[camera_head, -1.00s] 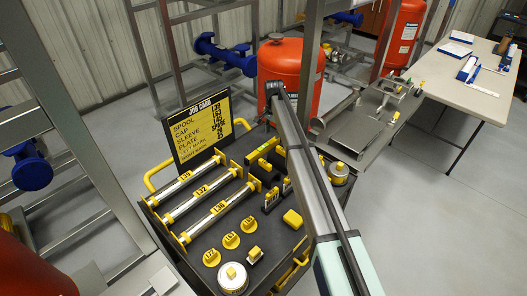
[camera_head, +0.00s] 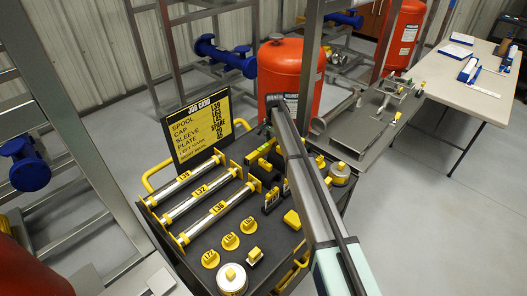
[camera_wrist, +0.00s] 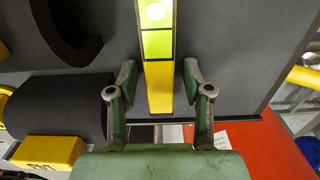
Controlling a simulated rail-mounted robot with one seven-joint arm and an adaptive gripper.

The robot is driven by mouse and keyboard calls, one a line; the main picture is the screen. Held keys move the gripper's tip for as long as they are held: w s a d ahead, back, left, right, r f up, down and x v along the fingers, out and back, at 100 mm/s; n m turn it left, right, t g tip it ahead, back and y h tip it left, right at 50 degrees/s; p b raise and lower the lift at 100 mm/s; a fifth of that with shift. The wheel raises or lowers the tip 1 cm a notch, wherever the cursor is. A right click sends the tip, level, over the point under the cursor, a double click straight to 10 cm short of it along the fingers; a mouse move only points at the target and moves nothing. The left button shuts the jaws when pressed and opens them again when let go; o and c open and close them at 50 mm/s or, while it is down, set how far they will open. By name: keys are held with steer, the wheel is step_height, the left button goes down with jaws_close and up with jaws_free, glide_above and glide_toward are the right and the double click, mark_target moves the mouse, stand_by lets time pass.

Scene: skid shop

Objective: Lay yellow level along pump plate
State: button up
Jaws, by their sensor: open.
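The yellow level (camera_wrist: 158,92), with a bright green vial window, stands out against the dark cart top in the wrist view. In the head view the level (camera_head: 259,151) shows at the back of the cart, partly hidden by my arm. My gripper (camera_wrist: 160,80) is open, with one green finger on each side of the level's near end. Gaps show between fingers and level. In the head view my arm hides the fingers. A grey metal plate with pump fittings (camera_head: 352,132), seemingly the pump plate, lies on the skid right of the cart.
The black cart carries labelled silver spools (camera_head: 204,204), yellow caps (camera_head: 229,241) and a job card board (camera_head: 198,128). A red tank (camera_head: 282,70) stands behind it, with steel frame posts close by. A table (camera_head: 466,96) stands at the far right.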

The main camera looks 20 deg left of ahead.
jaws_close()
steer(key=shift+r, duration=0.2)
steer(key=shift+r+p, duration=1.05)
steer(key=shift+r, duration=2.3)
